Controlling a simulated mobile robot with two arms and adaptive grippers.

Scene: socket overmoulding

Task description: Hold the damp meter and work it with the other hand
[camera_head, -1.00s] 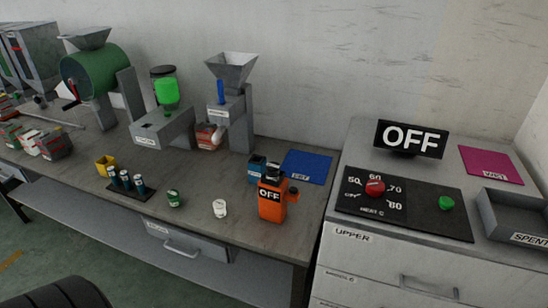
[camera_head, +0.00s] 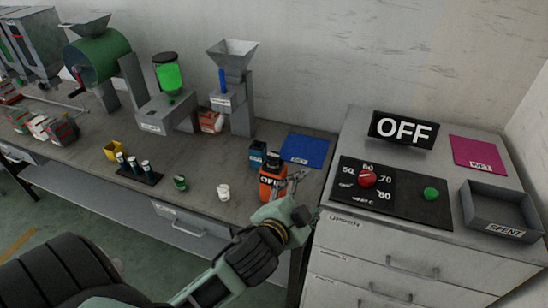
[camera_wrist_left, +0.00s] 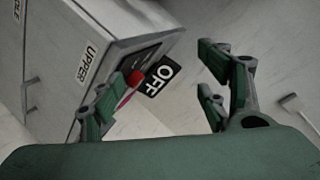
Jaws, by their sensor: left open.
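The damp meter appears to be the orange handheld device (camera_head: 271,188) with a black top and a label reading OFF. It stands upright on the bench near its front right edge. My left gripper (camera_head: 291,181) is open just to the right of the device and partly overlaps it in the head view. I cannot tell whether they touch. In the left wrist view, the open fingers (camera_wrist_left: 155,100) have nothing between them, and the device does not show there. My right gripper is not in view.
A drawer cabinet (camera_head: 345,245) stands right of the bench, with a heater panel, red and green knobs, an OFF sign (camera_head: 403,130) and a grey SPENT tray (camera_head: 502,229). A blue mat (camera_head: 304,150) lies behind.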

